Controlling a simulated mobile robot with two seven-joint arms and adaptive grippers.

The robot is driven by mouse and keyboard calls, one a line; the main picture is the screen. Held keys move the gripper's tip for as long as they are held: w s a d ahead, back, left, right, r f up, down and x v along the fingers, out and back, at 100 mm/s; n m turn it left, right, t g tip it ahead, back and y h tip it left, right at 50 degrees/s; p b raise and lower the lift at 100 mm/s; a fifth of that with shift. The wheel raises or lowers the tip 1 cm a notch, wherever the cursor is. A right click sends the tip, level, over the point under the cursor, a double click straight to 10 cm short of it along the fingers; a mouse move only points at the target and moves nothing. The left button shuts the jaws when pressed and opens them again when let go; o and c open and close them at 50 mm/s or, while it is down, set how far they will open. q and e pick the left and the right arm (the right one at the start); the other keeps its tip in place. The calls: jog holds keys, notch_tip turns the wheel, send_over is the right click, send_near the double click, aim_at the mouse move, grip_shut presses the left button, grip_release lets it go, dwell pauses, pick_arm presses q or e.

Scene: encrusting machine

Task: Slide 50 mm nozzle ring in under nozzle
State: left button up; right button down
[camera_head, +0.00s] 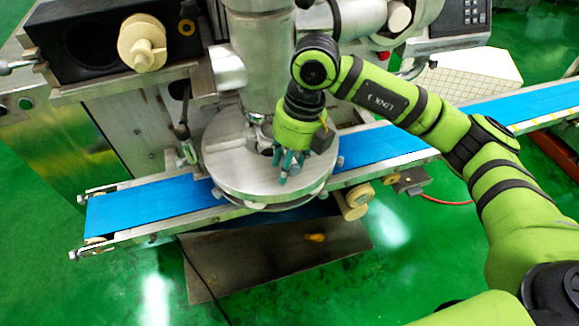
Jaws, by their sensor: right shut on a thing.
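My right gripper (287,166) points down over the right front part of the round metal plate (232,178), beside the foot of the upright metal column (262,60). Its blue-green fingers are close together and shut on the nozzle ring. The ring is too small and too covered by the fingers to make out its outline, and I cannot tell whether it touches the plate. The nozzle itself is hidden behind my wrist and the column. My left gripper is not in view.
A blue conveyor belt (150,200) runs left and right of the plate. A control panel (460,18) is at the back right.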

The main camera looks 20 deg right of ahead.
jog(key=shift+w+a+b, duration=0.1)
jog(key=shift+w+b, duration=0.5)
jog(key=shift+w, duration=1.8)
jog(key=c, duration=1.2)
grip_release()
jog(key=shift+w, duration=0.1)
jog(key=o, duration=0.5)
jog(key=shift+r, duration=0.1)
jog(key=shift+o, duration=0.4)
jog(key=shift+o, duration=0.5)
